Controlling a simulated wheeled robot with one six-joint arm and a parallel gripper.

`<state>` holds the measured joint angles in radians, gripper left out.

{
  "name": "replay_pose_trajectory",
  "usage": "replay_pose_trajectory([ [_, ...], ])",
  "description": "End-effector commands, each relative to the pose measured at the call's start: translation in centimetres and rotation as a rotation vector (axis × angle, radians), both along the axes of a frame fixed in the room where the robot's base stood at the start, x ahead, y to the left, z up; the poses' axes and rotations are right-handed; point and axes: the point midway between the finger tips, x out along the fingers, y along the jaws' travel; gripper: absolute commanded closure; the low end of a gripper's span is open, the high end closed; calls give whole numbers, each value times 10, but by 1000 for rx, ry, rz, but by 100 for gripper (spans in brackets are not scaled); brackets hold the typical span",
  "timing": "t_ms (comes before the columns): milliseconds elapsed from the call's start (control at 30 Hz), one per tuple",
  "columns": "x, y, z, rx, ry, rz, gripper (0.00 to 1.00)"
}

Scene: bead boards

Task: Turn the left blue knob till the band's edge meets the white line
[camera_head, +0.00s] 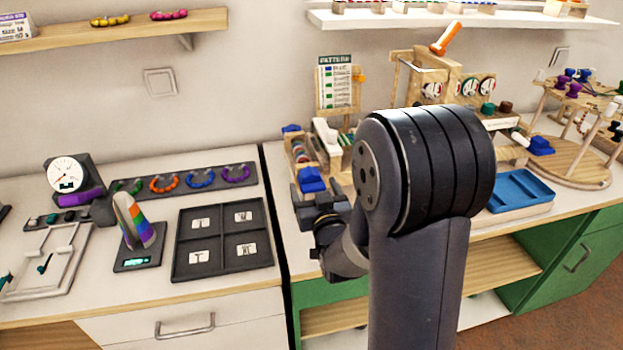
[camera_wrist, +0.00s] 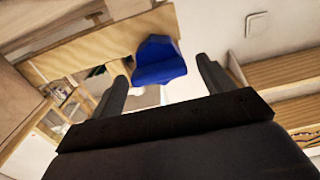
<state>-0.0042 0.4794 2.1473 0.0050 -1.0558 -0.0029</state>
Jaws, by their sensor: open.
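A blue knob (camera_head: 311,180) stands at the left end of the wooden bead device on the right-hand bench. In the wrist view the blue knob (camera_wrist: 158,62) lies between my two dark fingers, with a gap visible on the right side. My gripper (camera_wrist: 162,70) is open and the fingers are not closed on the knob. In the head view my gripper (camera_head: 318,200) is at the knob, partly hidden by my own arm. Another blue knob (camera_head: 540,145) is to the right of my arm. I cannot make out the band's edge or the white line.
The wooden device has dials (camera_head: 470,87) and an orange-handled part (camera_head: 446,38) above. A pattern card (camera_head: 335,82) stands behind. A blue tray (camera_head: 520,190) lies to the right. A dark four-square tray (camera_head: 222,238) is on the left bench. My arm hides the middle of the right bench.

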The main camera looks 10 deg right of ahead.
Motion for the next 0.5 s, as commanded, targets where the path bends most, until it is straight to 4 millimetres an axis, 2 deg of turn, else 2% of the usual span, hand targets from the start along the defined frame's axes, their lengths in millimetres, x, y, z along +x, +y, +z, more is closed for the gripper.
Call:
replay_pose_trajectory([
  [100, 17, 0, 1, 0, -1, 0, 24],
  [200, 26, 0, 0, 0, 0, 0, 24],
  [500, 32, 0, 0, 0, 0, 0, 24],
])
